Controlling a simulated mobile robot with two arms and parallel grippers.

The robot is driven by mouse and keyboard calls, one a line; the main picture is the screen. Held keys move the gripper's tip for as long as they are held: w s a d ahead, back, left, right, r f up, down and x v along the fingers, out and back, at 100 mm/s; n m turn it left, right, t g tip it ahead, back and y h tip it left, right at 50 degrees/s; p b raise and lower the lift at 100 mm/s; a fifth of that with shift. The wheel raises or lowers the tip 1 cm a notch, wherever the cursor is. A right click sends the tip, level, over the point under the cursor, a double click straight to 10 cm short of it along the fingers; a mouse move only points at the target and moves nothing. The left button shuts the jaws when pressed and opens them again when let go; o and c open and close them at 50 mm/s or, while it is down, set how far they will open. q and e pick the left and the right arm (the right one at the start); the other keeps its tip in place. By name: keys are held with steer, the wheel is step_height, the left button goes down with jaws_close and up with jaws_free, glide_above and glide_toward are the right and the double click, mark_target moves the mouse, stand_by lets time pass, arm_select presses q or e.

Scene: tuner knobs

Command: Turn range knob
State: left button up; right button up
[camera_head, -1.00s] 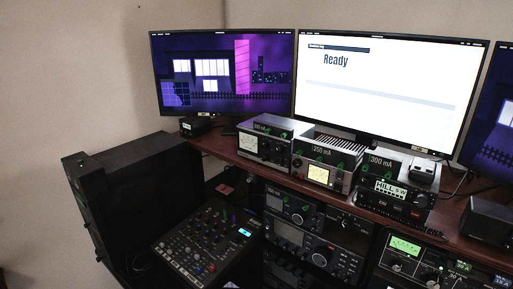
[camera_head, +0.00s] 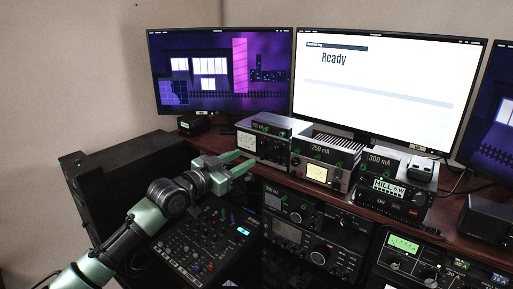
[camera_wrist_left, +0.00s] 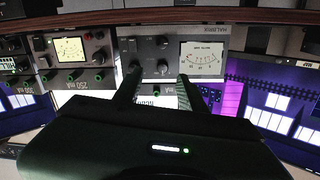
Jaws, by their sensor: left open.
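The left tuner unit (camera_head: 274,128) stands on the shelf, with a pale needle meter (camera_head: 246,141) on its front; the meter also shows upside down in the left wrist view (camera_wrist_left: 202,60). Dark knobs (camera_wrist_left: 163,67) sit beside the meter; I cannot tell which one is the range knob. My left gripper (camera_head: 246,164) is open and empty, just in front of and below this unit. In the wrist view its two fingers (camera_wrist_left: 157,92) point at the unit's face, apart on either side of the lower-picture knob. My right gripper is not in view.
The 250 mA unit (camera_head: 319,171) and 300 mA unit (camera_head: 392,187) stand to the right on the brown shelf. A mixer panel (camera_head: 205,246) lies below my arm. A monitor reading Ready (camera_head: 388,90) stands behind. A black case (camera_head: 110,170) is at the left.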

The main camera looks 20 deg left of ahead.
mark_target(261, 144)
arm_select(q)
steer(key=x, duration=0.2)
steer(key=p+x, duration=0.1)
steer(key=x, duration=0.1)
steer(key=r+x, duration=0.1)
steer(key=x, duration=0.1)
steer(key=shift+w+a+r+p, duration=0.15)
steer(key=shift+w+p, duration=0.15)
steer(key=shift+w, duration=0.15)
steer(key=shift+w+d, duration=0.25)
steer(key=shift+w, duration=0.3)
jaws_close()
